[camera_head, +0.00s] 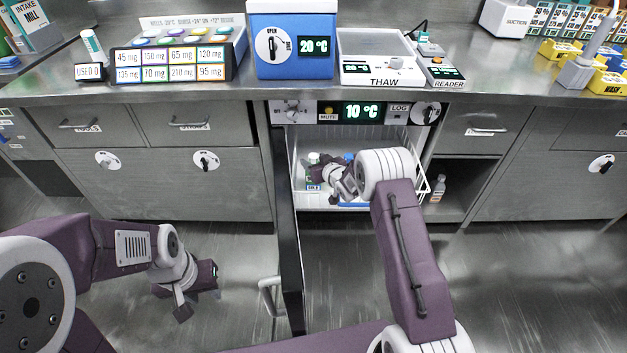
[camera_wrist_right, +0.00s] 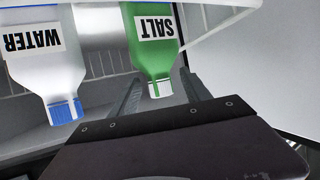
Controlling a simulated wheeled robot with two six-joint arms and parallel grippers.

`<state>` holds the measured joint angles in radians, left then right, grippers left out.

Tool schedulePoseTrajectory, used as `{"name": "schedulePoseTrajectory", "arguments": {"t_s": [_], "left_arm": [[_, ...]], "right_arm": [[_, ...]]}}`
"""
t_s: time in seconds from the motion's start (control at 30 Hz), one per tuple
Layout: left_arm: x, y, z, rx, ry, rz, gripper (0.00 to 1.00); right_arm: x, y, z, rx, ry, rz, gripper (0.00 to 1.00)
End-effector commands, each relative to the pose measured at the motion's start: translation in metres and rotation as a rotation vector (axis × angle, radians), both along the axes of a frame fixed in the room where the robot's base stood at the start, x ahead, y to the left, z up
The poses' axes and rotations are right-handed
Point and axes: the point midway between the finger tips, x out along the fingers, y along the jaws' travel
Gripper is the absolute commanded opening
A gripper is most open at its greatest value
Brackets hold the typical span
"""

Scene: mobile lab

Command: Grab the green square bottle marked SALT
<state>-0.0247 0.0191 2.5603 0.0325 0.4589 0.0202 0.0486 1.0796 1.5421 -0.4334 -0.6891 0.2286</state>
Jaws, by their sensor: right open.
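The green square bottle marked SALT (camera_wrist_right: 150,45) appears upside down in the right wrist view, with its pale cap toward my gripper. My right gripper (camera_wrist_right: 160,84) is open, its two fingers on either side of the cap end in the picture. I cannot tell whether they touch it. In the head view my right gripper (camera_head: 336,178) reaches into the open fridge compartment and hides much of what is there. My left gripper (camera_head: 198,290) hangs low at the left, away from the fridge; its jaw opening is unclear.
A white bottle marked WATER (camera_wrist_right: 37,60) with a blue cap stands close beside the SALT bottle. The fridge door (camera_head: 287,230) stands open left of my right arm. A white wire basket (camera_head: 425,186) surrounds the compartment. A small bottle (camera_head: 438,189) stands on the shelf at right.

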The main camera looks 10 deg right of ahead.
Motion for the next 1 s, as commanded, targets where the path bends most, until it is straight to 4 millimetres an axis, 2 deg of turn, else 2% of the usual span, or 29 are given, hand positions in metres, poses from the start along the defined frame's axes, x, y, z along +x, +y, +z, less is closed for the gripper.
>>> {"name": "schedulePoseTrajectory", "arguments": {"t_s": [0.1, 0.3, 0.37, 0.5, 0.53, 1.0], "left_arm": [[0.0002, 0.0, -0.0056, 0.0, 0.0, 0.0, 0.36], [0.0002, 0.0, -0.0041, 0.0, -0.001, 0.0, 0.36], [0.0002, 0.0, -0.0041, 0.0, -0.001, 0.0, 0.36], [0.0002, 0.0, -0.0041, 0.0, -0.001, 0.0, 0.36], [0.0002, 0.0, -0.0041, 0.0, -0.001, 0.0, 0.36], [0.0001, 0.0, -0.0042, 0.0, -0.001, 0.0, 0.36]], "right_arm": [[0.0094, 0.0022, -0.0044, -0.001, -0.001, 0.0, 0.56], [0.0103, 0.0023, -0.003, 0.0, 0.0, -0.001, 0.56], [0.0102, 0.0022, -0.0029, 0.0, 0.0, -0.001, 0.42], [0.0101, 0.0022, -0.0029, 0.0, 0.0, -0.001, 0.03], [0.0101, 0.0022, -0.0029, 0.0, 0.0, -0.001, 0.0], [0.01, 0.0024, -0.0028, 0.0, -0.001, 0.0, 0.0]]}}
